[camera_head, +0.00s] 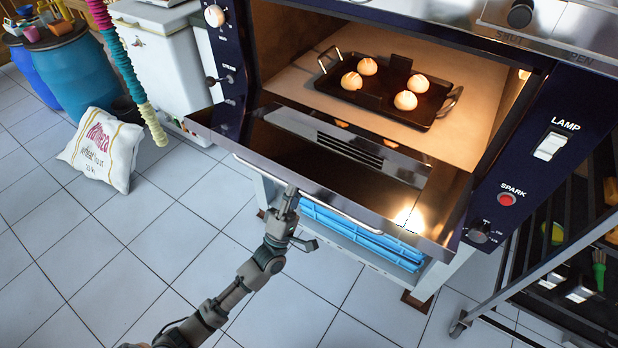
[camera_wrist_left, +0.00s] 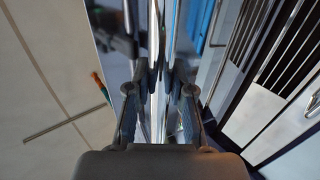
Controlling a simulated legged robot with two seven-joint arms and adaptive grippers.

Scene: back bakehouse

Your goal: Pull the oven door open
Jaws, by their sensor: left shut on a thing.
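The oven (camera_head: 400,190) stands with its lamp-lit chamber open to view. The oven door (camera_head: 245,145) is folded down and out, its glossy inner face turned up. A long metal door handle (camera_head: 340,213) runs along its outer edge. My left gripper (camera_head: 291,190) is at the left part of this handle and shut on it. In the left wrist view the fingers (camera_wrist_left: 160,85) sit on either side of the shiny bar. Inside the oven is a dark tray (camera_head: 436,115) with several pale buns. My right gripper is in neither view.
A flour sack (camera_head: 103,150) lies on the tiled floor at the left, near blue barrels (camera_head: 70,70) and a white bin (camera_head: 163,60). Blue crates (camera_head: 370,238) sit under the oven. A dark wheeled rack (camera_head: 560,230) stands close at the right. The floor in front is clear.

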